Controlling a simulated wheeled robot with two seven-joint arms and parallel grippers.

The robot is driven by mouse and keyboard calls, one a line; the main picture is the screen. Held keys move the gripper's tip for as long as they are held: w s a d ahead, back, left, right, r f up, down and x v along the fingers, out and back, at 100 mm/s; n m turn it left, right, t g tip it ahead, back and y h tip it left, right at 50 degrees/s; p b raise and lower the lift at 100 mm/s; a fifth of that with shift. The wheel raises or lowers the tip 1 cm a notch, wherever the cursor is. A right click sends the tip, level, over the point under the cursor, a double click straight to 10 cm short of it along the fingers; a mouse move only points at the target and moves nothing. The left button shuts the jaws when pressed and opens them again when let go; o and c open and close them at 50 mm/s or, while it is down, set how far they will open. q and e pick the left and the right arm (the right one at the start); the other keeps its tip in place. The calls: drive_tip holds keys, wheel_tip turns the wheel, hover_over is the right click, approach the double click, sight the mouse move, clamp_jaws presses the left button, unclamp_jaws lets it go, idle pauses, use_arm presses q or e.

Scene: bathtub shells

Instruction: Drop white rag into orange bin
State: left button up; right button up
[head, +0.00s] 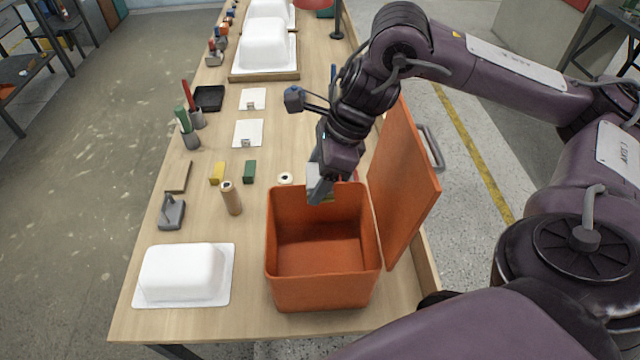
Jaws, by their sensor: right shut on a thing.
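The orange bin (322,290) stands open near the front of the workbench. Its lid (405,185) is raised along its right side, and the inside looks empty. My right gripper (320,193) points down at the bin's far rim, roughly over that edge. It is shut on a small pale thing (312,176), which seems to be the white rag. The gripper's fingers hide most of it, so its shape is hard to tell. My left gripper is not in view.
A white tub shell (182,272) lies left of the bin. A tan roll (231,198), a green block (249,171), a yellow block (217,173) and a grey tool (172,212) sit beyond it. More shells (264,45) stand at the far end.

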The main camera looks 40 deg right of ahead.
drive_tip(key=f, duration=0.1)
drive_tip(key=f+b, duration=0.2)
drive_tip(key=shift+s+a+f, duration=0.15)
drive_tip(key=shift+s+f, duration=0.1)
drive_tip(key=shift+s, duration=0.05)
drive_tip(key=shift+w+f+b, duration=0.15)
drive_tip(key=shift+f+b, duration=0.4)
drive_tip(key=shift+f, duration=0.25)
drive_tip(key=o, duration=1.1)
drive_tip(key=shift+c, duration=0.2)
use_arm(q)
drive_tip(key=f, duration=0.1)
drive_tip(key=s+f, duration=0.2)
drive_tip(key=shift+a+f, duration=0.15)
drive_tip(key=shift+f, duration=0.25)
